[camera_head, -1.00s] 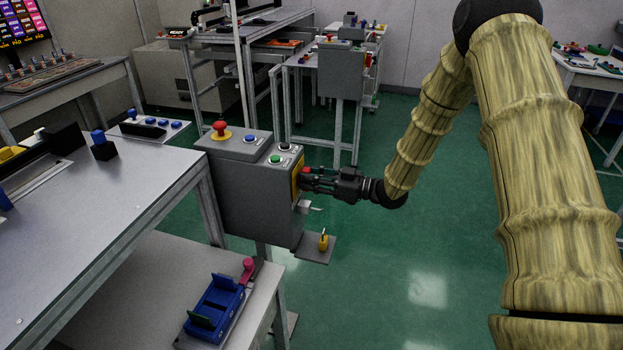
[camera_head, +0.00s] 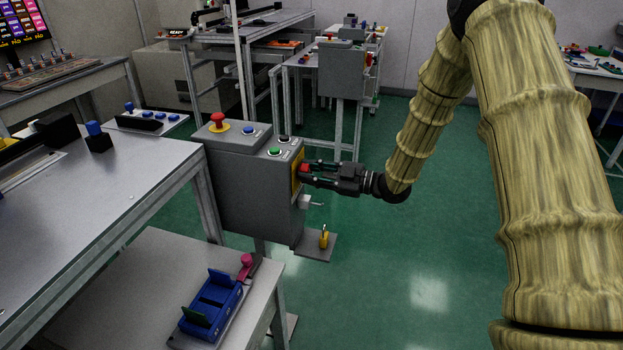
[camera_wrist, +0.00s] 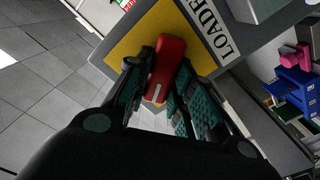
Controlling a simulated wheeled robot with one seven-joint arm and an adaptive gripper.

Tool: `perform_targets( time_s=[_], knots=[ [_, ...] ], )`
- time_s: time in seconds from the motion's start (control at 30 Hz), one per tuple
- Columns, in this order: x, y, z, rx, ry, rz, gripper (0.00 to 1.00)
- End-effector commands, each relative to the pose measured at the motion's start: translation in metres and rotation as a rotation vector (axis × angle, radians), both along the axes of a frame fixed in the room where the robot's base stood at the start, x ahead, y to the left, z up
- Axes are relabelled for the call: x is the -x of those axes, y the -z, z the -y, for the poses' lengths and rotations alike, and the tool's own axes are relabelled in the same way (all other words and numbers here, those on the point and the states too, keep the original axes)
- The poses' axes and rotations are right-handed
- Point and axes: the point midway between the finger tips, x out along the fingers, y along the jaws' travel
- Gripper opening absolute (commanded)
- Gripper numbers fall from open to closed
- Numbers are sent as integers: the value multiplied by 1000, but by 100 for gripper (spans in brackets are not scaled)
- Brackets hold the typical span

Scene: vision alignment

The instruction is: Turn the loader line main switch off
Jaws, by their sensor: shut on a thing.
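The loader line main switch is a red handle (camera_wrist: 167,66) on a yellow plate (camera_wrist: 128,42), with part of a "LOADER" label beside it in the wrist view. A pale mark shows near the handle's lower end. The handle stands tilted relative to the plate's edges. In the head view the yellow plate (camera_head: 295,174) is on the right side of a grey control box (camera_head: 245,192). My gripper (camera_wrist: 160,85) is shut on the red handle, one finger on each side. In the head view my gripper (camera_head: 307,172) reaches the plate from the right.
The box top carries a red mushroom button (camera_head: 218,121), a green button (camera_head: 274,151) and others. Below the plate are a small light-coloured lever (camera_head: 307,202) and a yellow padlock-like piece (camera_head: 324,238) on a shelf. Green floor is free to the right.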

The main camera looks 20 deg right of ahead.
Motion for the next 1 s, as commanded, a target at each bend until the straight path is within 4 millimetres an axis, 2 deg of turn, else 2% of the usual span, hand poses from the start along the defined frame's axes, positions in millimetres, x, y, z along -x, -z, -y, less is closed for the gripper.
perform_targets(
  time_s=[0.03, 0.7, 1.0],
  knots=[
    [0, 5, 0, 24, 0, 36, 0],
    [2, 10, -2, 379, 0, 558, 0],
    [3, 10, -2, 499, -2, 737, 0]
  ],
)
